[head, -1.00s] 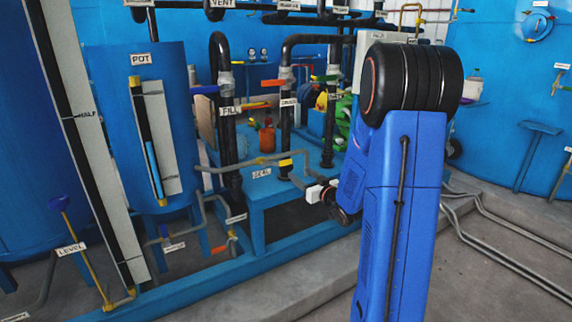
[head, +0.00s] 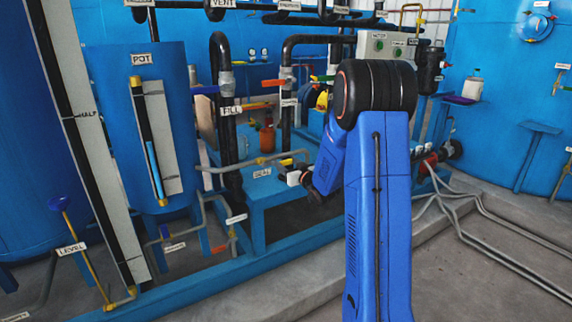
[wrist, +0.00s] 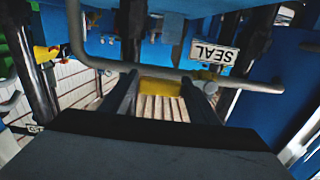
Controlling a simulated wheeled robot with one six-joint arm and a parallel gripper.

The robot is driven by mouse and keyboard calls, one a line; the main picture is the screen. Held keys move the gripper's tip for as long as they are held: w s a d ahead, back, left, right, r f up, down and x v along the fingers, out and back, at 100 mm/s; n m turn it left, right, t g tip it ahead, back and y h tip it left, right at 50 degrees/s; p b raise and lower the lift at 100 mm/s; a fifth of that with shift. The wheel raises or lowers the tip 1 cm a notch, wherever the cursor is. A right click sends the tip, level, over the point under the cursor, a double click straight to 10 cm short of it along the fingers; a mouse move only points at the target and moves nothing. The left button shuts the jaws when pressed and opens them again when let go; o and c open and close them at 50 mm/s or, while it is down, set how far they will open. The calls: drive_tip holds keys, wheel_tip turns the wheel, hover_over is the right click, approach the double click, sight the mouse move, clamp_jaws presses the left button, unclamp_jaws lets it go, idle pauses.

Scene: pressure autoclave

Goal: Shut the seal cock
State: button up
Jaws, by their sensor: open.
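The seal cock is on a thin grey pipe above the plate marked SEAL (head: 262,173). Its yellow handle (head: 286,162) lies roughly along the pipe. In the wrist view the yellow handle (wrist: 160,87) shows between the two dark fingers of my gripper (wrist: 160,77), beside the grey pipe. The fingers are apart, one to each side of the handle; I cannot tell whether they touch it. The SEAL plate shows upside down at the right of the handle.
A blue bench (head: 285,190) stands under the pipe. Black pipes (head: 225,130) with coloured levers, among them an orange lever (head: 274,83), rise behind. The blue POT tank (head: 150,70) is at the left. Grey hoses cross the floor at the right, where there is free room.

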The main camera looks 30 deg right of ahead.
drive_tip(key=c, duration=1.2)
drive_tip(key=shift+r, duration=0.1)
